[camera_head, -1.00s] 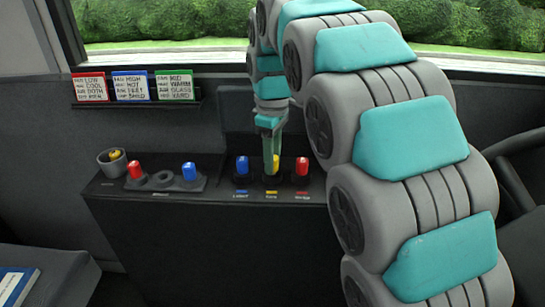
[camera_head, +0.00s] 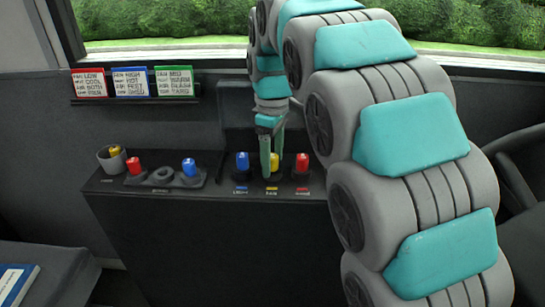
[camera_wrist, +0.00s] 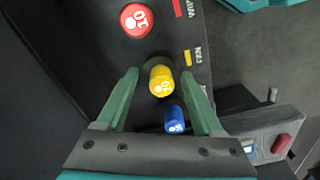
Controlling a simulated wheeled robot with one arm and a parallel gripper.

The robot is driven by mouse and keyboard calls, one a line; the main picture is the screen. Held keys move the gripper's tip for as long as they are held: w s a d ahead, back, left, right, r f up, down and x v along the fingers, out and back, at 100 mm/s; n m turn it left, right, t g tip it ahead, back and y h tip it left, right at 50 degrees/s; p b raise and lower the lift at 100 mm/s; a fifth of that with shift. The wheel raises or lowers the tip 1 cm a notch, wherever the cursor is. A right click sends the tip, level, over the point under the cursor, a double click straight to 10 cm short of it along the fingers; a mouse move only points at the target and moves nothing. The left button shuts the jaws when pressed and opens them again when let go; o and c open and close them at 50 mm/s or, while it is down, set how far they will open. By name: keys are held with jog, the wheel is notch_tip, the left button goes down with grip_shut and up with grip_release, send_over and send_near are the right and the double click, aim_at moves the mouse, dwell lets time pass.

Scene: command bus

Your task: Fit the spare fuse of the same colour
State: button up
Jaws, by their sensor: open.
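My gripper (camera_head: 272,152) is open above the right-hand row of fuses on the dark console. Its green fingers (camera_wrist: 160,85) stand on either side of a yellow fuse (camera_wrist: 162,80), apart from it in the wrist view. The yellow fuse (camera_head: 274,162) sits upright in the middle socket. A blue fuse (camera_head: 242,162) stands to its left and a red fuse (camera_head: 302,163) to its right. In the spare holder, a red fuse (camera_head: 134,166) and a blue fuse (camera_head: 189,168) flank an empty middle socket (camera_head: 161,175). A yellow fuse (camera_head: 115,151) lies in a grey cup (camera_head: 107,163).
Red, blue and green cards (camera_head: 133,83) stand on a wall ledge behind the console. A seat with a blue booklet (camera_head: 16,285) is at the lower left. A steering wheel (camera_head: 520,170) is at the right edge.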

jog(key=shift+r, duration=3.9)
jog(key=s+d+f+m+g, duration=0.1)
jog(key=s+d+f+m, duration=0.3)
jog(key=s, duration=0.3)
jog(key=s+d+f+m, duration=0.3)
jog(key=s+d, duration=0.3)
jog(key=s, duration=0.1)
jog(key=s+d+f+m, duration=0.2)
jog(key=s+f, duration=0.4)
jog(key=s, duration=0.3)
jog(key=s+d+f+m, duration=0.3)
jog(key=s+f, duration=0.3)
jog(key=s, duration=0.4)
jog(key=shift+f+m+g, duration=0.3)
jog(key=shift+m+g, duration=0.1)
jog(key=shift+m, duration=0.1)
